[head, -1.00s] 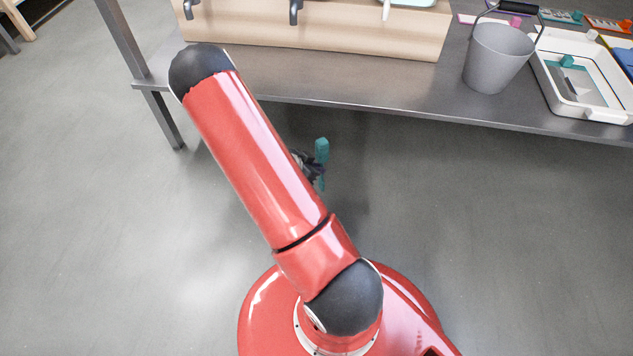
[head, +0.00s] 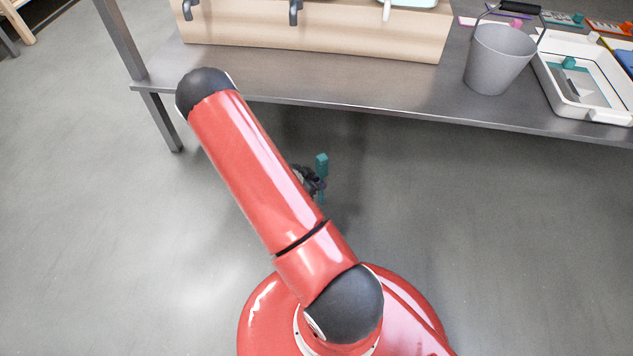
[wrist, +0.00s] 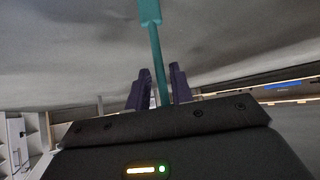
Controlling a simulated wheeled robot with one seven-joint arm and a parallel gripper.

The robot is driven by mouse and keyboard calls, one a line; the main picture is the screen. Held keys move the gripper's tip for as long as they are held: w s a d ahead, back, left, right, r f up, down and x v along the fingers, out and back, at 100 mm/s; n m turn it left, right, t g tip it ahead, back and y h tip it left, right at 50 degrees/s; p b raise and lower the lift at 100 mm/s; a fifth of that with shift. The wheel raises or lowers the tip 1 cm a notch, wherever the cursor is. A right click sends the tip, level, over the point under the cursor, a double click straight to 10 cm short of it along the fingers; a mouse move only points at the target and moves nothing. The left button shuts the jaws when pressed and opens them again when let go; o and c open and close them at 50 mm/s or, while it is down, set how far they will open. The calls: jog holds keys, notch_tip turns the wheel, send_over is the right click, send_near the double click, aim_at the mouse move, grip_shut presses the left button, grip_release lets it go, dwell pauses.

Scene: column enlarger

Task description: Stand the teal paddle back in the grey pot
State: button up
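The teal paddle (head: 321,166) is in my gripper (head: 313,183), upright or nearly so in the head view, beside the bench's front edge and over the floor. My red arm hides part of the gripper. In the wrist view the teal paddle (wrist: 157,60) stands between the two dark fingers (wrist: 161,88), which are closed about its shaft; its wider end points away from me. The grey pot (head: 498,62), bucket-shaped with a raised black-gripped handle, stands on the bench at the right, well apart from my gripper. Its inside is mostly hidden.
The steel bench (head: 340,90) runs across the back. A wooden rack (head: 330,32) with hooks stands on it at left. A white tray (head: 590,112) with a small teal-topped item is right of the pot. Coloured items lie behind it. The bench between rack and pot is clear.

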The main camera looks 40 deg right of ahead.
jog(key=shift+o, duration=0.6)
